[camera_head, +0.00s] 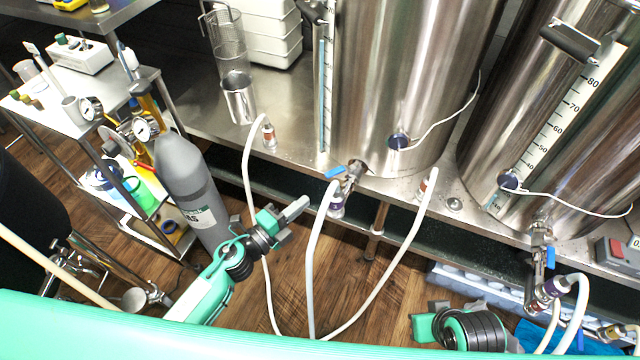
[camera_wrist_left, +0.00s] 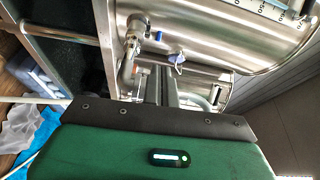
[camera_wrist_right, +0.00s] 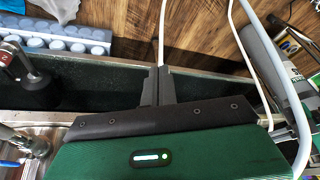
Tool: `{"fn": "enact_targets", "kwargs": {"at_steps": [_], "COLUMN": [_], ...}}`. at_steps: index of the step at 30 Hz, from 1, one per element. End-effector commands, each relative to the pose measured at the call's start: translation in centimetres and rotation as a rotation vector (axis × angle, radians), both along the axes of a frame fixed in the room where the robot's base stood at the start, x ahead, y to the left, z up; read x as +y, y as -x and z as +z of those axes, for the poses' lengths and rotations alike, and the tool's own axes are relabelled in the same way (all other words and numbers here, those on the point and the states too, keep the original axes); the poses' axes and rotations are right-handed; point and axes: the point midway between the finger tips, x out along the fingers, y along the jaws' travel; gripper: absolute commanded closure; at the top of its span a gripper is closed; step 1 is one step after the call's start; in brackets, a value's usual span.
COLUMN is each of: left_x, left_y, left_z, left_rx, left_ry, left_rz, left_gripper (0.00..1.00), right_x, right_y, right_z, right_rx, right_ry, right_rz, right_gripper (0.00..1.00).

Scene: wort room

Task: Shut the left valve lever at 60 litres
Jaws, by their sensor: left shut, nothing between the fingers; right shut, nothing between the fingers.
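The left valve (camera_head: 352,176) sits low on the front of the left steel tank (camera_head: 400,70). Its blue lever (camera_head: 334,172) sticks out to the left of the valve body; its exact angle is hard to tell. The left tank's sight gauge (camera_head: 322,95) shows a blue column beside a scale whose numbers I cannot read. My left gripper (camera_head: 297,209) is shut and empty, left of and below the lever, apart from it. It also shows in the left wrist view (camera_wrist_left: 161,86). My right gripper (camera_wrist_right: 160,86) is shut and empty over the dark trough; its fingertips are not clear in the head view.
The right tank (camera_head: 590,110) has its own valve with a blue lever (camera_head: 551,258) and a readable scale. White hoses (camera_head: 313,260) loop below the left valve. A grey gas cylinder (camera_head: 190,180) stands beside my left arm. A cart (camera_head: 95,85) with gauges stands at left.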

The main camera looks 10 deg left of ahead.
Motion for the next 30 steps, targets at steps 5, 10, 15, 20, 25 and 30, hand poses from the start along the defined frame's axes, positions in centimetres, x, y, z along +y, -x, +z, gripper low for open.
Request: {"fn": "enact_targets", "kwargs": {"at_steps": [5, 10, 15, 20, 25, 30], "left_x": [-0.9, -2.4, -4.5, -6.1, -7.0, -7.2], "left_y": [-0.3, -2.0, -4.4, -6.2, -7.2, -7.4], "left_z": [-0.6, -0.4, -0.4, -0.5, -0.6, -0.5], "left_rx": [-0.024, -0.025, -0.024, -0.023, -0.022, -0.022], "left_ry": [-0.053, -0.050, -0.048, -0.048, -0.049, -0.049], "left_rz": [-0.054, -0.054, -0.052, -0.051, -0.052, -0.052], "left_gripper": [1.00, 1.00, 1.00, 1.00, 1.00, 1.00], "right_x": [-1.4, -1.3, -1.3, -1.3, -1.3, -1.3], "right_y": [0.9, 0.8, 0.7, 0.7, 0.7, 0.7], "right_z": [0.1, -0.2, -0.5, -0.5, -0.4, -0.3], "right_rx": [0.031, 0.034, 0.037, 0.037, 0.034, 0.033], "right_ry": [0.056, 0.055, 0.055, 0.054, 0.053, 0.053], "right_rz": [-0.012, -0.012, -0.011, -0.011, -0.011, -0.011], "right_gripper": [1.00, 1.00, 1.00, 1.00, 1.00, 1.00]}}
